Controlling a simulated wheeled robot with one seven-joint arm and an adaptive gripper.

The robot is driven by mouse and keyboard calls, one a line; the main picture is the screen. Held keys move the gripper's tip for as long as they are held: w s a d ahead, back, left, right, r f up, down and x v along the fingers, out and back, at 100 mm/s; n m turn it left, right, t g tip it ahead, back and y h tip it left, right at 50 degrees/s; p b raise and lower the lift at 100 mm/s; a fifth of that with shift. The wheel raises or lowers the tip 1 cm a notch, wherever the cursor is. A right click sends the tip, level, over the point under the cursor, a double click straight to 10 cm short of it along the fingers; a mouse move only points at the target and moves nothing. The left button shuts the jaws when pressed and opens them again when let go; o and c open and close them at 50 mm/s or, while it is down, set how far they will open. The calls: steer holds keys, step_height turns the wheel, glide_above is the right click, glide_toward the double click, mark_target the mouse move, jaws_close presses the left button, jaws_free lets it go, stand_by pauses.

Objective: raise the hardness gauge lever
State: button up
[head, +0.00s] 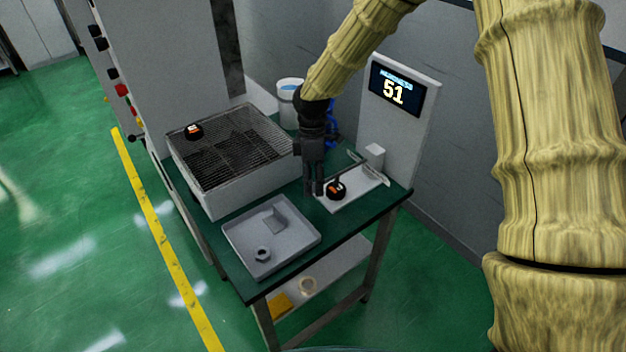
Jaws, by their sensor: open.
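The hardness gauge (401,120) is a pale upright panel at the back right of the green table, with a dark display (396,91) reading 51. Its light base plate (354,198) lies in front. A thin dark bar, which looks like the lever (349,169), slants above the plate; its near end is close to my gripper and partly hard to make out. A black round piece with an orange mark (336,189) sits at the plate's left end. My gripper (314,192) points down just left of this piece, open and empty. I cannot tell whether it touches the lever.
A large box with a wire grate (231,150) stands at the left, carrying another black-and-orange piece (193,132). A grey tray (240,237) with a nut-like part (263,254) lies at the front. A white bucket (290,88) stands behind my gripper.

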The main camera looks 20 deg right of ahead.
steer(key=shift+f, duration=0.25)
steer(key=shift+c, duration=0.5)
steer(key=shift+f, duration=0.1)
jaws_close()
